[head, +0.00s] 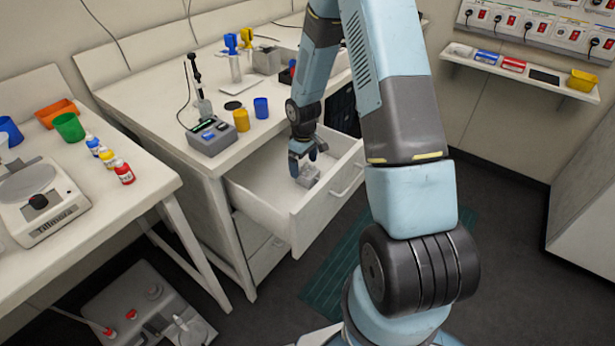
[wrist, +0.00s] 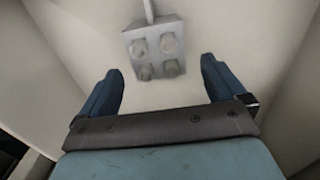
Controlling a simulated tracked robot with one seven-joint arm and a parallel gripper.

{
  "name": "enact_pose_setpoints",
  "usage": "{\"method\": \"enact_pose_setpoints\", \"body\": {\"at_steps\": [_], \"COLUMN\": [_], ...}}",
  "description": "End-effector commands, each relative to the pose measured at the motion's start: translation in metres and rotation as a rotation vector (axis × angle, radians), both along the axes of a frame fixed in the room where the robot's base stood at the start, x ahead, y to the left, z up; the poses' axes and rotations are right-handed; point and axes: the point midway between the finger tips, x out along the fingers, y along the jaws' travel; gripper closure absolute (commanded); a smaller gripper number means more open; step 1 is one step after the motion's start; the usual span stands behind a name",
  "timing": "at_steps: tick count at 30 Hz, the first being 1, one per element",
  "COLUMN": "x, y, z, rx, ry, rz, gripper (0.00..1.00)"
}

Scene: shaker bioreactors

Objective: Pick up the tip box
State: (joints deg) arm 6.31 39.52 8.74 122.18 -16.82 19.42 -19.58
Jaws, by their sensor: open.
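A small grey box (wrist: 154,48) with round light spots on its top and a thin pale stalk at its far side lies in the open drawer. It is the only box I see in the drawer, but I cannot tell for sure that it is the tip box. In the head view this grey box (head: 309,178) is partly hidden by my gripper (head: 304,158). In the wrist view my gripper (wrist: 162,80) is open and empty. Its blue fingers are apart, one on either side below the box in the picture, and the box is not between them.
The white drawer (head: 272,206) is pulled out, with walls close around my gripper. The bench (head: 150,95) above carries a grey device (head: 211,137), a yellow cup (head: 241,120) and a blue cup (head: 261,108). A second table with a scale (head: 40,205) stands at left.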

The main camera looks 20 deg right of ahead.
Motion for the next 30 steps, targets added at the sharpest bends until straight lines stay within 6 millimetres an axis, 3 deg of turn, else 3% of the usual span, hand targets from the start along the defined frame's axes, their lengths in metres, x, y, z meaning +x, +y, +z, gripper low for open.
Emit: {"method": "enact_pose_setpoints", "body": {"at_steps": [7, 16, 24, 30], "x": [-0.001, -0.003, -0.002, -0.002], "y": [-0.001, -0.002, -0.002, -0.002], "z": [-0.012, -0.049, -0.053, -0.053], "rx": [-0.001, -0.001, -0.001, -0.001], "ry": [0.002, 0.002, -0.001, -0.001], "rz": [0.000, 0.003, 0.001, 0.001], "gripper": [0.03, 0.03, 0.03, 0.20]}}
